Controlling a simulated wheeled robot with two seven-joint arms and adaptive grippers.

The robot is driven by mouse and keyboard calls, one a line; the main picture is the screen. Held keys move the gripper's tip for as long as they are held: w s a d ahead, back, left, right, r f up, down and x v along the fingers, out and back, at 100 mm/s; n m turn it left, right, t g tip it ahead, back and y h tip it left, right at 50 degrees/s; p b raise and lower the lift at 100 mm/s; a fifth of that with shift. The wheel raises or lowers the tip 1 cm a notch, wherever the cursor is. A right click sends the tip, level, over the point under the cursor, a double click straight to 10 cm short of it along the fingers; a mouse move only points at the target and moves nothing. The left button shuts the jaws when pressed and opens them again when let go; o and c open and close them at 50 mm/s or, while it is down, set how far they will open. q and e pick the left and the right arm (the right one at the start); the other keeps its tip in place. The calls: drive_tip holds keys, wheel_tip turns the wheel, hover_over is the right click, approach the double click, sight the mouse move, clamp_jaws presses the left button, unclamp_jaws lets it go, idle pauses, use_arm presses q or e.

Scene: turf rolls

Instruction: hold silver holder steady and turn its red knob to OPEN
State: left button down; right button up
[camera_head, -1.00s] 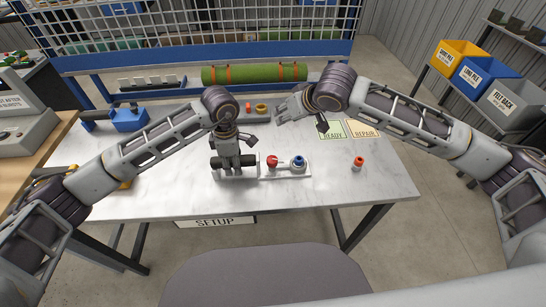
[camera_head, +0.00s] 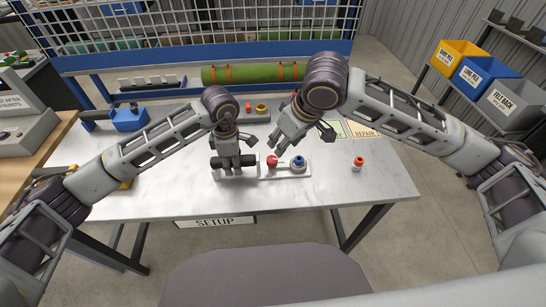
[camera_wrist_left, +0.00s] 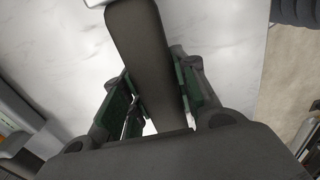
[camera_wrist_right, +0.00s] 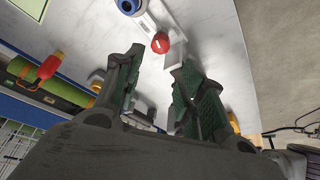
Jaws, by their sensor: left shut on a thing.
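The silver holder (camera_head: 268,176) is a flat pale base near the table's front middle, with a dark bar grip (camera_head: 249,160) on its left. Its red knob (camera_head: 272,161) shows a pale mark in the right wrist view (camera_wrist_right: 160,43); no OPEN lettering is legible. A blue ring (camera_head: 298,163) sits at the holder's right end. My left gripper (camera_head: 232,168) is shut on the dark grip, which also fills the middle of the left wrist view (camera_wrist_left: 145,50). My right gripper (camera_head: 276,145) is open and empty, just behind and above the red knob, apart from it.
A small orange-capped item (camera_head: 358,162) stands right of the holder. READY and REPAIR cards (camera_head: 362,130) lie at the right rear. A grey tray with rings (camera_head: 261,108) and a green turf roll (camera_head: 240,75) are behind.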

sight(272, 159)
drive_tip(key=shift+x, duration=6)
drive_tip(key=c, duration=0.7)
drive_tip(key=shift+c, duration=0.2)
drive_tip(key=shift+n, duration=0.6)
drive_tip(key=shift+n+g+y, duration=0.5)
drive_tip(key=shift+n+g, duration=0.1)
drive_tip(key=shift+n, duration=0.8)
drive_tip(key=shift+w+d+n+g+y, duration=0.15)
drive_tip(key=shift+n+g, duration=0.15)
drive_tip(key=shift+n, duration=0.6)
drive_tip(key=shift+a+n+g+y, duration=0.15)
drive_tip(key=shift+n+g, duration=0.15)
drive_tip(key=shift+n, duration=0.6)
drive_tip(key=shift+d, duration=0.1)
